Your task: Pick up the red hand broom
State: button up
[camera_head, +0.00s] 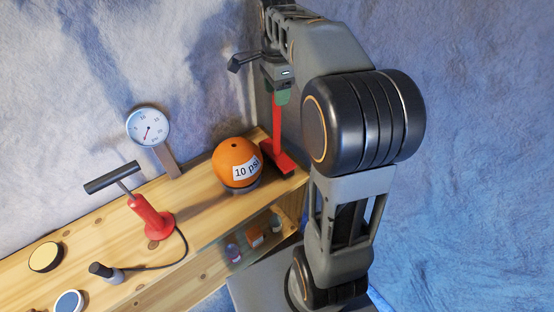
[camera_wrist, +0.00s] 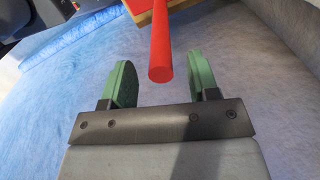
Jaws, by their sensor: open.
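The red hand broom (camera_head: 277,126) stands upright at the right end of the wooden shelf, its wide red head down on the wood and its handle pointing up. In the wrist view its red handle (camera_wrist: 161,50) comes in from the top, with the round handle end between the two green fingertips. My gripper (camera_head: 280,93) is at the top of the handle in the head view and hides the handle's end there. In the wrist view my gripper (camera_wrist: 164,85) is open, with gaps visible on both sides of the handle.
An orange ball marked "10 psi" (camera_head: 233,158) sits just left of the broom. Further left are a round gauge (camera_head: 148,127) on a post and a red hand pump (camera_head: 150,215) with a hose. Small items stand on the lower shelf (camera_head: 250,250). The wall is close behind.

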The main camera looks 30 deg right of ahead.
jog(key=shift+f, duration=1.55)
jog(key=shift+c, duration=0.5)
jog(key=c, duration=0.9)
